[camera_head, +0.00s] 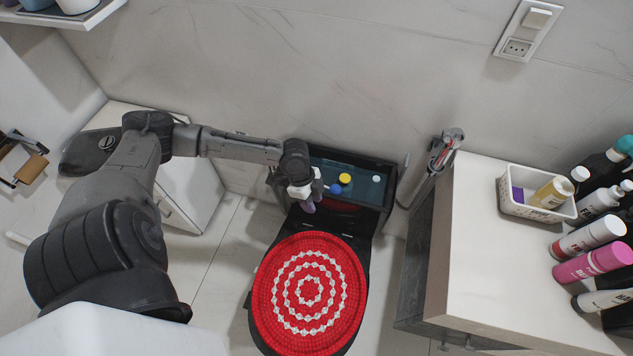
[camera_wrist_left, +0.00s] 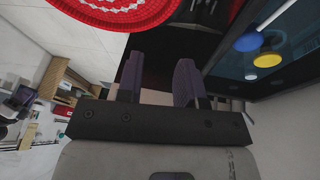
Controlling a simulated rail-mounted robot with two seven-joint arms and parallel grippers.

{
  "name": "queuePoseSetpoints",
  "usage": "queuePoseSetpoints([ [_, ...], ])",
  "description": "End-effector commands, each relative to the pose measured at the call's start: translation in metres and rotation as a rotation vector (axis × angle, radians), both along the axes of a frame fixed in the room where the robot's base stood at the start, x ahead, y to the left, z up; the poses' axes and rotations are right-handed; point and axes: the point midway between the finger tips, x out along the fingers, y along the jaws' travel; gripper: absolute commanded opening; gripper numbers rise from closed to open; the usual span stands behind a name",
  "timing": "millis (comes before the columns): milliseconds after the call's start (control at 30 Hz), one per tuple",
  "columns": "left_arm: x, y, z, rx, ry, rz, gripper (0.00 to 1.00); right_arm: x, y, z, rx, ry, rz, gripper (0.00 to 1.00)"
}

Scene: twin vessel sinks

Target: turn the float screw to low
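An open dark toilet tank (camera_head: 359,168) stands against the wall. Inside it are a yellow round cap (camera_head: 345,178), a blue one (camera_head: 336,188) and a small white one (camera_head: 376,178). I cannot tell which of them is the float screw. My left gripper (camera_head: 308,204) is over the tank's left front, just left of the blue cap. In the left wrist view its two purple fingers (camera_wrist_left: 160,78) are apart with nothing between them. There the yellow cap (camera_wrist_left: 267,60), blue cap (camera_wrist_left: 248,42) and white cap (camera_wrist_left: 251,77) lie right of the fingers. My right gripper is out of view.
The toilet lid has a red cover with white rings (camera_head: 308,292), in front of the tank. A counter (camera_head: 485,250) with a white basket (camera_head: 512,207) and several bottles is at the right. An upright grey-and-red stick-like object (camera_head: 438,155) stands between tank and counter. A white cabinet (camera_head: 190,190) is at the left.

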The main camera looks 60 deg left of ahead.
Motion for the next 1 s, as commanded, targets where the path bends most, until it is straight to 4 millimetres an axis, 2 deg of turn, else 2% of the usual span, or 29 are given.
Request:
queuePoseSetpoints([
  [33,0.012,0.034,-0.012,0.022,-0.010,0.033,0.34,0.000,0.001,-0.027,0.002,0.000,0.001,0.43],
  [200,0.035,0.113,0.006,0.035,-0.058,0.145,0.34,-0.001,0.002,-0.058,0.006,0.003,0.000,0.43],
  [300,0.042,0.145,0.019,0.041,-0.089,0.203,0.34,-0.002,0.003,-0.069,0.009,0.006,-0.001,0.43],
  [400,0.046,0.166,0.029,0.045,-0.114,0.241,0.34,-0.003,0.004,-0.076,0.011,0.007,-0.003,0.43],
  [500,0.048,0.176,0.032,0.045,-0.128,0.264,0.34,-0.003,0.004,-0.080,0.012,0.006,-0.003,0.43],
  [633,0.052,0.177,0.022,0.044,-0.133,0.273,0.34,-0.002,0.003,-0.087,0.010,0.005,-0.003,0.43],
  [1000,0.072,0.159,-0.041,0.042,-0.133,0.272,0.34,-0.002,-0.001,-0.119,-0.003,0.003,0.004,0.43],
])
